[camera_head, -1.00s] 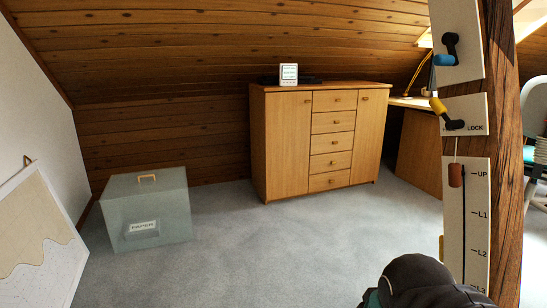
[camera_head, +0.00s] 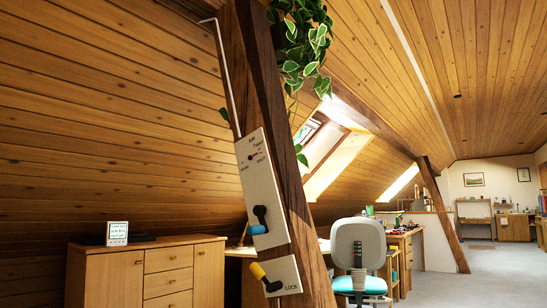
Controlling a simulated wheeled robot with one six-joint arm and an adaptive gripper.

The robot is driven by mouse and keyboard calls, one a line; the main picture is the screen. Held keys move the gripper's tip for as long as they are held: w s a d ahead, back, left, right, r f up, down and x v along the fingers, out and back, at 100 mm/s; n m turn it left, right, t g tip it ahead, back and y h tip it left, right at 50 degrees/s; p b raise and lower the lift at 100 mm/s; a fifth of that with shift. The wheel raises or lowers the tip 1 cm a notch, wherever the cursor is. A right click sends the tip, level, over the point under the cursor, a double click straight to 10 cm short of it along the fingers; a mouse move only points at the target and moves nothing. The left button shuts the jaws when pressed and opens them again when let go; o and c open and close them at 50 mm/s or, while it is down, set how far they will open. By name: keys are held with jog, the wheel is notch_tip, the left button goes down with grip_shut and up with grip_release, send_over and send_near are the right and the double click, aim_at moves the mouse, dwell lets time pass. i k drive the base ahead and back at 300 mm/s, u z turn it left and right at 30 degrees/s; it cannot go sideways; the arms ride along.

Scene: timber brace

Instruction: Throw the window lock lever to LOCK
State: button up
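The window lock lever (camera_head: 259,271) is on a small white plate (camera_head: 291,271) low on the timber brace (camera_head: 283,145). Its yellow grip points up and to the left from a black pivot. The word LOCK is printed to the right of the pivot, and the grip points away from it. Any label on the left is hidden behind the lever. My gripper is not in view.
Above it, a taller white panel (camera_head: 262,180) carries a dial and a blue-tipped black lever (camera_head: 258,229). A plant (camera_head: 303,45) hangs above. A wooden cabinet (camera_head: 140,275) stands left; a chair (camera_head: 358,250) stands right behind the brace.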

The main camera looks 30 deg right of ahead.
aim_at(255, 268)
jog(key=k, duration=0.5)
jog(key=z, duration=1.6)
jog(key=i, duration=1.05)
jog(key=u, duration=0.25)
